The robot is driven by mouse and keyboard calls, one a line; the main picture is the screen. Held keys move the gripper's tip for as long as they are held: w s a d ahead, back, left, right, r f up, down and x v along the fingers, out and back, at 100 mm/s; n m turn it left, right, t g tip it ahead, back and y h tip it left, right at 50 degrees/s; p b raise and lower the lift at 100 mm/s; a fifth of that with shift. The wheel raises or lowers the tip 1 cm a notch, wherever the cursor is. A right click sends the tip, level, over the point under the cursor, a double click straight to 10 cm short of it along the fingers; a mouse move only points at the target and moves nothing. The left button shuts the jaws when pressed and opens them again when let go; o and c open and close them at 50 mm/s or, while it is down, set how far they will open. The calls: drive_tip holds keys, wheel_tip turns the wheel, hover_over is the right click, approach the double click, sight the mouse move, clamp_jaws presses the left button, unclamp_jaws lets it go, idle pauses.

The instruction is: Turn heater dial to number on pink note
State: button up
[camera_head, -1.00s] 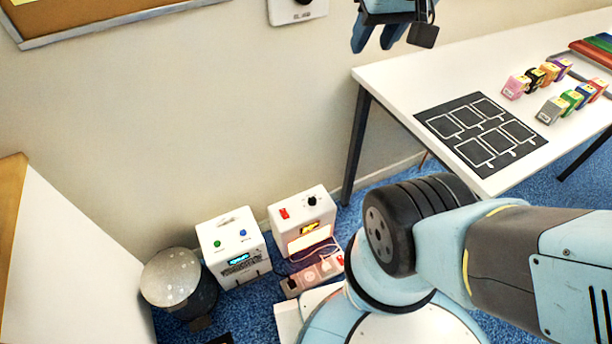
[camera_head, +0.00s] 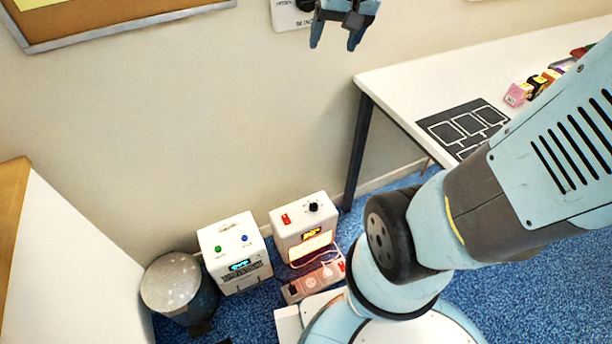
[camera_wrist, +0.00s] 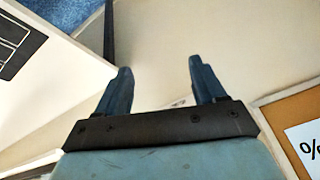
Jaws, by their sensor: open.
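The heater (camera_head: 290,240) is a white box on the blue carpet by the wall, with a red switch, a small lit amber display and an orange glow in front. Its black dial (camera_head: 313,207) is on the top right; its pointer setting is too small to read. My gripper (camera_head: 336,44) is open and empty, high above the heater near the wall, well apart from the dial. In the wrist view my gripper (camera_wrist: 160,68) has both fingers spread with only wall behind. I cannot see a pink note in either view.
A white box with green and blue buttons (camera_head: 234,255) stands left of the heater, beside a grey bin (camera_head: 176,284). A power strip (camera_head: 315,281) lies before the heater. A white table (camera_head: 400,75) stands right. A wall plate with a black knob (camera_head: 290,17) is partly hidden behind my gripper.

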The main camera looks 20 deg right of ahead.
drive_tip(key=w+f+m+g, duration=0.1)
drive_tip(key=w+f+m, duration=0.2)
drive_tip(key=w+f, duration=0.9)
drive_tip(key=w+f+m+g, duration=0.1)
drive_tip(key=w+f+m, duration=0.2)
drive_tip(key=w+f, duration=0.9)
drive_tip(key=m+g+h, duration=0.1)
drive_tip(key=m+g, duration=0.2)
drive_tip(key=m, duration=0.2)
approach(314, 204)
wheel_tip(314, 204, down, 10)
drive_tip(key=shift+s+r, duration=0.1)
drive_tip(key=shift+s, duration=0.05)
drive_tip(key=c, duration=1)
drive_tip(key=shift+c, duration=0.2)
